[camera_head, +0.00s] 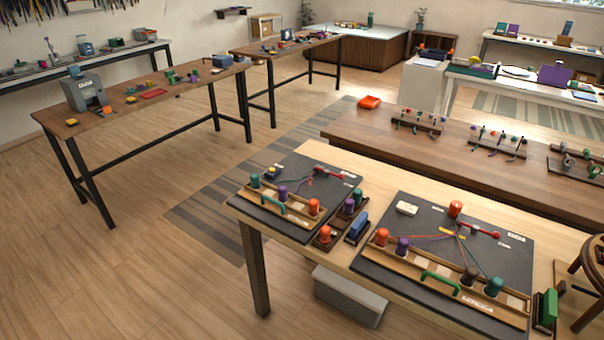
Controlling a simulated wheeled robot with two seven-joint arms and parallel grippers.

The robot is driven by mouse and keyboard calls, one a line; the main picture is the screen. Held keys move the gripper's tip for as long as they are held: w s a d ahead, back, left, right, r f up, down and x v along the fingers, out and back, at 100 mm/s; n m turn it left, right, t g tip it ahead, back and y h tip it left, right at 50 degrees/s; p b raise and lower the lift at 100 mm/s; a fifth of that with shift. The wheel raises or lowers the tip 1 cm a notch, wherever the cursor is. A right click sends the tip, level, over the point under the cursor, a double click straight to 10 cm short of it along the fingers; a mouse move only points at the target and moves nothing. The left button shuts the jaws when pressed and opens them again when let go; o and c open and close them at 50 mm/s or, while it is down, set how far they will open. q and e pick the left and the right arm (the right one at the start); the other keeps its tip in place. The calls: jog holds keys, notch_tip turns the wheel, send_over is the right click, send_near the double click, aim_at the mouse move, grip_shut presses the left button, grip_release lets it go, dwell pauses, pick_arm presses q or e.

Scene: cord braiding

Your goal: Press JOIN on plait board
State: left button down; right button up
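Two dark boards lie on the near wooden table. The larger right board (400,225) has cords (440,240) running from a meeting point to orange, purple, brown and teal spools on a wooden rail with a green handle (440,283). The smaller left board (296,168) has a similar rail of spools, a red part (320,168) and a blue-and-yellow piece (273,172). Small white labels are too small to read, so I cannot tell which part is JOIN. Neither gripper shows.
Loose spools (325,234) and a blue block (357,226) stand between the boards. A green block (547,307) and a wooden stool (590,275) are at the right. A brown table (480,165) stands just behind. Floor (120,245) at the left is clear.

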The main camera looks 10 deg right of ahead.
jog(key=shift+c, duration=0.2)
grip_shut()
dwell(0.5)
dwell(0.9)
